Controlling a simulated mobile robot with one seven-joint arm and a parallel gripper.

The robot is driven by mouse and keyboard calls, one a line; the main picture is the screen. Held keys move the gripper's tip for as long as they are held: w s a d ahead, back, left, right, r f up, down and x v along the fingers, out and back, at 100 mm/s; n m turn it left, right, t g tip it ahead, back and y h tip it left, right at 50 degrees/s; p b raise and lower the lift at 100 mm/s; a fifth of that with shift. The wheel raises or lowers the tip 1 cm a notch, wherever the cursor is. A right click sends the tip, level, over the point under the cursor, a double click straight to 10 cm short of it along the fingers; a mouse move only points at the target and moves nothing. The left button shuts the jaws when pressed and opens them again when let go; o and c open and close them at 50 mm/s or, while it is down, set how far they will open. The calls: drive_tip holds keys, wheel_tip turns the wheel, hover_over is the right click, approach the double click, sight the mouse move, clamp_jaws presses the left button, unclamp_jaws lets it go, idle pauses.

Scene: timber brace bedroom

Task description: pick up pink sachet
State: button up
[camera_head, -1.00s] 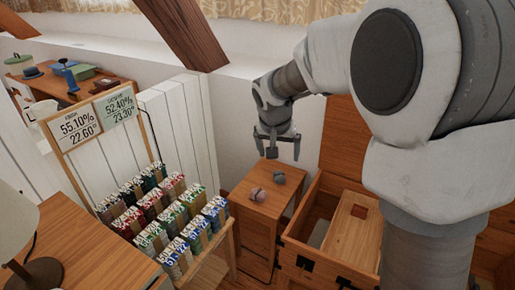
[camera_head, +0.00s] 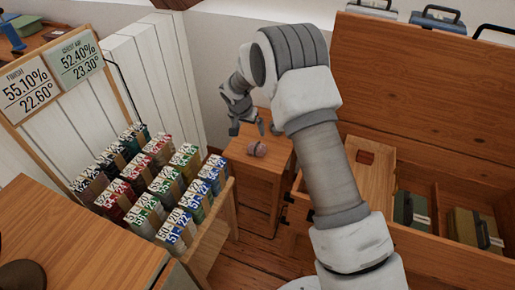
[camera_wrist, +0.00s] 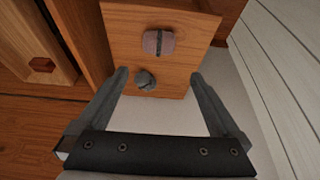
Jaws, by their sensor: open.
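The pink sachet (camera_head: 257,149) lies on top of a small wooden side table (camera_head: 281,163). In the wrist view the sachet (camera_wrist: 151,43) is a rounded pink shape with a dark band across it, beyond the fingertips. My gripper (camera_head: 249,127) is above the table, at its wall side, with its fingers pointing down. In the wrist view my gripper (camera_wrist: 158,76) is open, with nothing held between its fingers. A grey-blue round item (camera_wrist: 145,80) lies on the table nearer the gripper than the sachet; in the head view it is mostly hidden.
A rack of numbered packets (camera_head: 150,185) stands left of the table. A large open wooden chest (camera_head: 425,85) with green cases (camera_head: 411,209) is at the right. A white panelled radiator (camera_head: 165,70) stands behind the rack. A wooden desk (camera_head: 75,245) fills the lower left.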

drive_tip(key=b, duration=0.3)
approach(257, 145)
drive_tip(key=x, duration=0.5)
drive_tip(key=shift+s+a+f, duration=0.1)
drive_tip(key=shift+f, duration=0.05)
drive_tip(key=shift+b+x, duration=1.1)
drive_tip(key=shift+x, duration=1.6)
drive_tip(key=shift+c, duration=0.3)
drive_tip(key=c, duration=0.9)
drive_tip(key=shift+c, duration=0.2)
